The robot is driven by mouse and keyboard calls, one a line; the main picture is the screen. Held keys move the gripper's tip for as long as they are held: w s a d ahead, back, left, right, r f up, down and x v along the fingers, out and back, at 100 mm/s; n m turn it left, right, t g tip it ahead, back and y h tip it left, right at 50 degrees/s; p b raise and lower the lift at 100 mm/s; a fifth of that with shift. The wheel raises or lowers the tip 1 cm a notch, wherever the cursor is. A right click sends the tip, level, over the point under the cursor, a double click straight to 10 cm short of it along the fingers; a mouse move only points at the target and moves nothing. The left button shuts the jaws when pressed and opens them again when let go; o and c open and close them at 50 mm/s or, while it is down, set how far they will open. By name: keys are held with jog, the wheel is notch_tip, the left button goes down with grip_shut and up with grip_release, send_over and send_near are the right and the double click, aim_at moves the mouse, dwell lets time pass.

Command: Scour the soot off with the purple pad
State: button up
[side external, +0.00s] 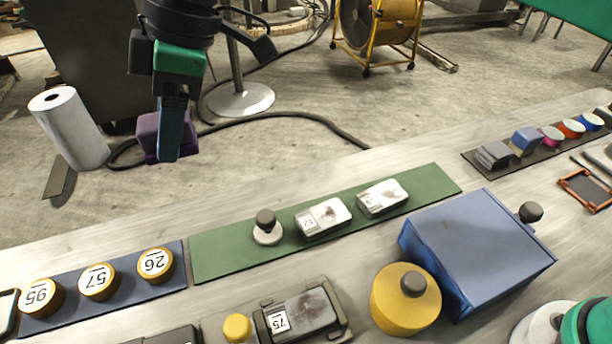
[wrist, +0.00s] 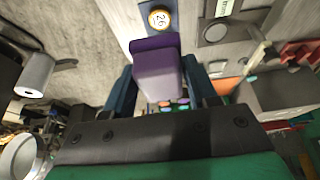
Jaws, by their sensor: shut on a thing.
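My gripper (side external: 168,130) is shut on the purple pad (side external: 149,136) and holds it in the air above the left part of the bench. In the wrist view the purple pad (wrist: 158,72) sits between the two blue fingers. A grey block marked 75 (side external: 305,312) lies in a dark holder (side external: 345,328) at the front, with dark and reddish smudges on its top. Two pale blocks, a left one (side external: 322,219) and a right one (side external: 382,197), lie on a green mat (side external: 215,255). Both show dark marks; I cannot tell which are soot.
A white roll (side external: 70,128) stands left of my gripper. Several numbered round pieces, one marked 26 (side external: 155,264), sit on a blue mat (side external: 75,312). A blue box (side external: 478,250) and a yellow knobbed cylinder (side external: 405,300) stand right of the holder. A small knobbed piece (side external: 267,228) is on the green mat.

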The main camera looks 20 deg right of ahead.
jog(key=shift+c, duration=0.8)
send_over(326, 302)
jog(key=d, duration=0.1)
notch_tip(326, 302, down, 10)
jog(key=shift+d+f, duration=0.2)
jog(key=shift+f, duration=3.1)
jog(key=shift+a+f, duration=0.45)
jog(key=shift+f, duration=0.05)
jog(key=shift+c, duration=0.5)
jog(key=shift+a+f, duration=0.15)
jog(key=shift+a, duration=2.55)
jog(key=shift+d, duration=3.05)
notch_tip(326, 302, up, 2)
jog(key=shift+s+d+r, duration=0.1)
jog(key=shift+d, duration=0.05)
jog(key=shift+r, duration=2.95)
